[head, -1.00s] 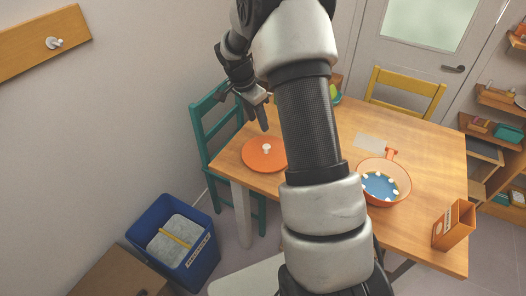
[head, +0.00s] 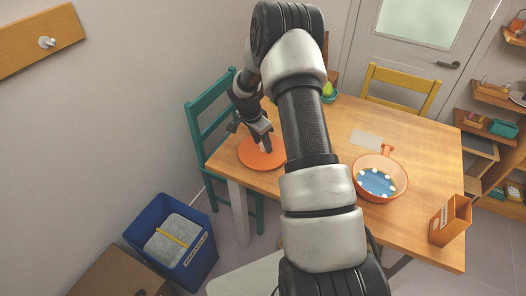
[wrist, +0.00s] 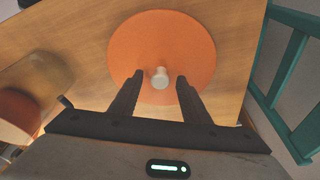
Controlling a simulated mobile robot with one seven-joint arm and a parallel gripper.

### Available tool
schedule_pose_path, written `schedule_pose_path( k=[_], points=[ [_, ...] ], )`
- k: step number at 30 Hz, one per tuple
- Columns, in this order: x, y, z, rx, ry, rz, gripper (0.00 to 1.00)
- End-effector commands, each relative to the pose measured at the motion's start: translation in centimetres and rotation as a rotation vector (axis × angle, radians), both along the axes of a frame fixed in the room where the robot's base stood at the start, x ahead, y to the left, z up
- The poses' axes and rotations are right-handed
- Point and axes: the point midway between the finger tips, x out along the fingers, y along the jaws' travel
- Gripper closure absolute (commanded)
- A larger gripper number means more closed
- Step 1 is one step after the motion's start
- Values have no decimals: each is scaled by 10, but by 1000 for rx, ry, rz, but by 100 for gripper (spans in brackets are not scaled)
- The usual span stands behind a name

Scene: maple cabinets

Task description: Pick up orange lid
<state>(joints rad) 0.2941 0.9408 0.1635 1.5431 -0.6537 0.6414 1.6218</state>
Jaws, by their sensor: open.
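The orange lid (head: 252,156) is a flat round disc lying on the wooden table near its left end. In the wrist view the orange lid (wrist: 187,40) shows with a pale knob (wrist: 160,77) at its middle. My gripper (head: 261,147) is over the lid in the head view and hides part of it. In the wrist view my gripper (wrist: 159,76) is open, with one finger on each side of the knob. I cannot tell whether the fingers touch the lid.
An orange pan (head: 382,192) with blue contents and several pale pieces stands on the table (head: 330,135). An orange box (head: 451,220) is at the right corner. A teal chair (head: 196,125) is behind the lid, and a blue bin (head: 200,252) stands on the floor.

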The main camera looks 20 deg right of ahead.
Motion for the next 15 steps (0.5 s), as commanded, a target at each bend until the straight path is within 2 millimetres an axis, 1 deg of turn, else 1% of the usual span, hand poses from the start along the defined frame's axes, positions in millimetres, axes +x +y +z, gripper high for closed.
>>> schedule_pose_path(
  k=[6, 8, 9, 14, 15],
  points=[
    [0, 0, -1, 0, -1, 0, 57],
    [0, 0, -1, 0, -1, 0, 66],
    [0, 0, -1, 0, -1, 0, 73],
    [0, 0, -1, 0, -1, 0, 100],
    [0, 0, -1, 0, -1, 0, 100]
  ],
)
